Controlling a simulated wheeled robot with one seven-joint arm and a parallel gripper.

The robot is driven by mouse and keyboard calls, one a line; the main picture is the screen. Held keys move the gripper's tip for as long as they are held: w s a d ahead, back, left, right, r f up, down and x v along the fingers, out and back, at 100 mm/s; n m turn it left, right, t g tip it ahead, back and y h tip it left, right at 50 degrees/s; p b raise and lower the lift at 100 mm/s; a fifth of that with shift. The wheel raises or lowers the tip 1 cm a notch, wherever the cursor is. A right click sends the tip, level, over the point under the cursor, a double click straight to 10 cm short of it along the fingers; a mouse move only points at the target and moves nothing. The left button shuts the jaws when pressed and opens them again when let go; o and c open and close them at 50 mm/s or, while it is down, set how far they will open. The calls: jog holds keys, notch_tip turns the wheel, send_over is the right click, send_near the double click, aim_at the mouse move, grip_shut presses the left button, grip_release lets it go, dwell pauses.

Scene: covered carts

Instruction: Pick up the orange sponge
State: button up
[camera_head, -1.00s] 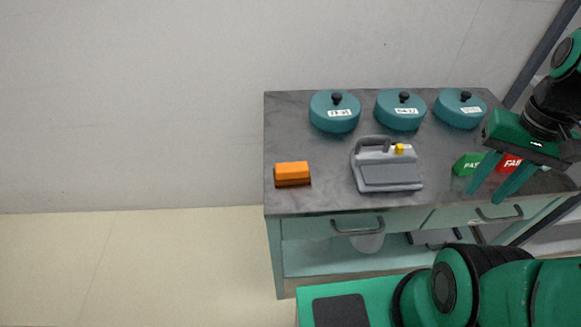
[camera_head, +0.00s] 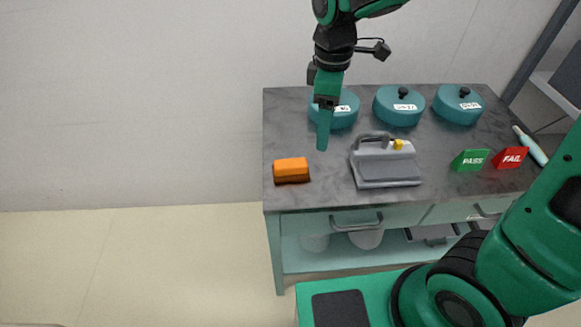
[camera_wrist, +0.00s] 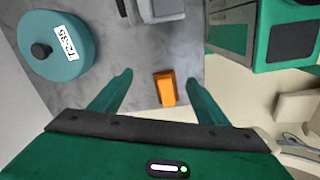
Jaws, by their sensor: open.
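The orange sponge (camera_head: 291,169) is a small block with a darker underside, lying at the left front part of the grey cart top. In the wrist view the sponge (camera_wrist: 166,88) shows between my two fingers, with a gap to each. My gripper (camera_head: 323,143) is above the cart top, up and to the right of the sponge in the head view. It is open and empty. In the wrist view its green fingers (camera_wrist: 160,80) are spread apart. In the head view one finger mostly hides the other.
Three teal lidded pots stand along the back, the left one (camera_head: 345,112) partly behind my gripper. A grey device (camera_head: 386,165) with a handle stands right of the sponge. Green PASS (camera_head: 470,160) and red FAIL (camera_head: 510,158) blocks sit farther right. The cart's front edge is close to the sponge.

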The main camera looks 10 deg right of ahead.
jog(key=a+f+n, duration=0.2)
jog(key=a+n, duration=0.2)
jog(key=a, duration=0.4)
send_over(291, 162)
jog(key=f, duration=0.2)
jog(key=a+f, duration=0.1)
jog(key=f, duration=0.1)
jog(key=shift+s+f, duration=0.1)
jog(key=shift+f, duration=0.25)
jog(key=shift+d+f, duration=0.25)
jog(key=shift+f, duration=1.2)
jog(key=shift+d+f, duration=0.2)
jog(key=shift+f, duration=1.25)
jog(key=c, duration=1.1)
